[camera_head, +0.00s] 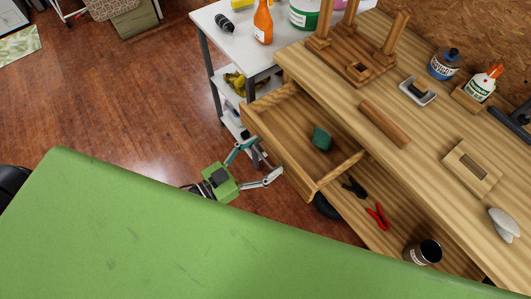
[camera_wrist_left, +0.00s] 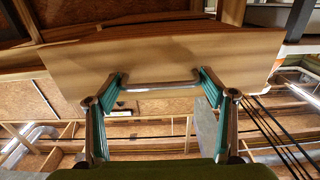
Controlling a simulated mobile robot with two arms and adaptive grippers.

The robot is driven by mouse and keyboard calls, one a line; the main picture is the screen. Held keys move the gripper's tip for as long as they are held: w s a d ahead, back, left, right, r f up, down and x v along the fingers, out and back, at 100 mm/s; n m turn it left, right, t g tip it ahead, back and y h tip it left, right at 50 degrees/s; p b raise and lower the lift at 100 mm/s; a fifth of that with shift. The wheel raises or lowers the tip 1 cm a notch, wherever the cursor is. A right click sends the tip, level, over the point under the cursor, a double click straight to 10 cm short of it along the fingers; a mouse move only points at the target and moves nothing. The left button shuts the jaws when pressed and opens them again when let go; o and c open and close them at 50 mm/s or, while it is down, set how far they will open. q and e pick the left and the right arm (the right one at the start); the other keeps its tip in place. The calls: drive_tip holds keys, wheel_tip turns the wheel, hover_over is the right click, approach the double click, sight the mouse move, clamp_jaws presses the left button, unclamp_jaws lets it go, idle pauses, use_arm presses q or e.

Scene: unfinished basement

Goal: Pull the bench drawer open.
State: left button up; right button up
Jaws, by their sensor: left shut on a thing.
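The wooden bench drawer (camera_head: 283,160) stands pulled out from under the workbench top, with a small dark green object (camera_head: 321,139) inside. In the left wrist view, its plain front panel (camera_wrist_left: 165,60) fills the upper middle. A metal bar handle (camera_wrist_left: 150,87) runs across it, with a fingertip at each end. My left gripper (camera_head: 264,166) is at the drawer's front, its two fingers spread along the panel and shut on the handle. The handle itself is hard to make out in the head view. My right gripper is not in view.
The workbench top (camera_head: 440,125) holds a wooden rack, bottles, a wooden roller and small blocks. A lower shelf (camera_head: 365,225) carries red-handled pliers and a dark can. A white side table (camera_head: 233,45) with an orange bottle stands beyond the drawer.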

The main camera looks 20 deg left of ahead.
use_arm(q)
drive_tip(key=shift+a, duration=0.1)
drive_tip(key=o, duration=1.3)
drive_tip(key=v, duration=1.2)
drive_tip(key=shift+f, duration=0.1)
drive_tip(key=s+a+f+n+g+y, duration=0.1)
drive_tip(key=a+f+g+y, duration=0.15)
drive_tip(key=f, duration=0.65)
drive_tip(key=s+a+f+n+g+y, duration=0.1)
drive_tip(key=s+a+f+n+y, duration=0.15)
drive_tip(key=f, duration=0.55)
drive_tip(key=s+a+f+n+g+y, duration=0.15)
drive_tip(key=f+y, duration=0.25)
drive_tip(key=f, duration=0.5)
drive_tip(key=s+d+f+g, duration=0.1)
drive_tip(key=s+f+g, duration=0.2)
drive_tip(key=s+f, duration=0.2)
drive_tip(key=s+d+f+g+y, duration=0.1)
drive_tip(key=s+f+g, duration=0.1)
drive_tip(key=s+f, duration=0.3)
drive_tip(key=s+d+f+g, duration=0.2)
drive_tip(key=s+f, duration=0.3)
drive_tip(key=s, duration=0.5)
drive_tip(key=shift+f+g+y, duration=0.2)
drive_tip(key=shift+g+y, duration=0.1)
drive_tip(key=shift+g, duration=0.5)
